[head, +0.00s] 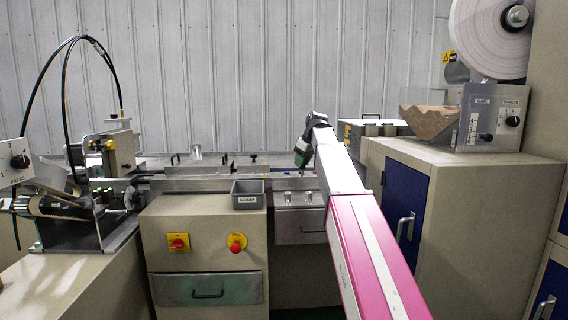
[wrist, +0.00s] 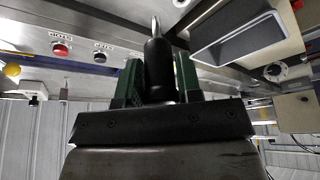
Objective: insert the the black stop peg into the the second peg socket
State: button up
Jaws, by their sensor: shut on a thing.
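My gripper (wrist: 159,78) has green fingers and is shut on the black stop peg (wrist: 158,68), one finger on each side of it. The peg has a dark body and a bright metal tip that points away from the gripper, toward the top of the wrist view. In the head view my gripper (head: 302,155) is at the far end of my arm, above the machine's rail, and the peg cannot be made out there. I cannot tell which opening is the second peg socket. The peg's tip appears free in the wrist view.
A grey scrap bin (head: 248,194) stands left of my gripper, and shows close beside the peg in the wrist view (wrist: 240,38). A metal panel in the wrist view carries a red button (wrist: 60,50) and a dark one (wrist: 100,57). A beige cabinet (head: 450,190) stands right.

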jog(key=d, duration=0.3)
jog(key=shift+w+d+f, duration=0.1)
jog(key=shift+w, duration=0.3)
jog(key=shift+f, duration=0.1)
jog(key=shift+f, duration=4.65)
jog(key=shift+f, duration=0.15)
jog(key=o, duration=1)
